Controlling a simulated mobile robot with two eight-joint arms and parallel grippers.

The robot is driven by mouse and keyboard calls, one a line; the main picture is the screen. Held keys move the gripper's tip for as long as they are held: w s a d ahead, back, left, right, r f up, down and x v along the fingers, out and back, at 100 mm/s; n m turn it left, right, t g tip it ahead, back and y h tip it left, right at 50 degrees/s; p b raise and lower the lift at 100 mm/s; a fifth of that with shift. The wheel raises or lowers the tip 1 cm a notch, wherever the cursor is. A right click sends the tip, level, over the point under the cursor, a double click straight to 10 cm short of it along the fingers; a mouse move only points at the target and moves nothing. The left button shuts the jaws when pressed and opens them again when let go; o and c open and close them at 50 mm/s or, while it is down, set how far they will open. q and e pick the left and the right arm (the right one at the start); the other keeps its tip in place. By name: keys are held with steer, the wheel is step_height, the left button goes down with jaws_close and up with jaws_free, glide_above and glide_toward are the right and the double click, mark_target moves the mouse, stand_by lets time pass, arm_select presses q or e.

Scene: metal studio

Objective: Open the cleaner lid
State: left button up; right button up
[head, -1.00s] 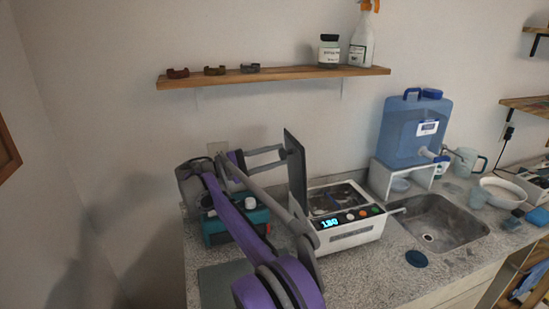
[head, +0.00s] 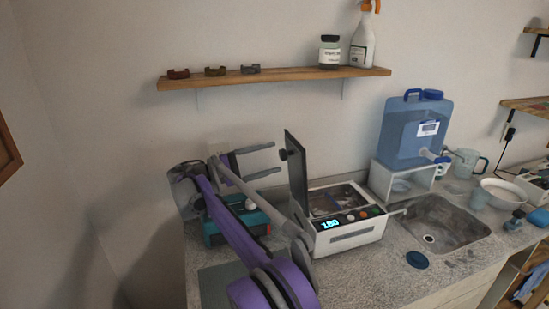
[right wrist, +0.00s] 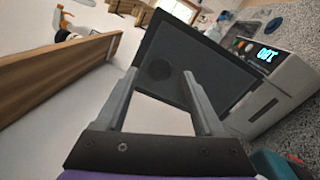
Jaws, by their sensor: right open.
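The cleaner (head: 343,226) is a white box with a lit "180" display and coloured buttons, on the counter. Its dark lid (head: 296,170) stands up, roughly vertical, at the left side, and the inside of the tank shows. In the right wrist view the lid (right wrist: 205,62) is a dark panel beyond the fingers, and the cleaner body (right wrist: 268,88) is at the right. My right gripper (head: 276,159) is open and empty, left of the lid and apart from it; its two fingers also show in the right wrist view (right wrist: 160,85). My left gripper is not in view.
A teal and dark device (head: 237,226) sits under my right arm. A wooden shelf (head: 280,77) with bottles and small rings hangs above. Right of the cleaner are a sink (head: 440,222), a blue water jug (head: 410,130) on a white stand, and a dark blue disc (head: 417,259).

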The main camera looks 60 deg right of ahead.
steer(key=v, duration=0.8)
steer(key=shift+w+a, duration=0.25)
steer(key=shift+a, duration=0.05)
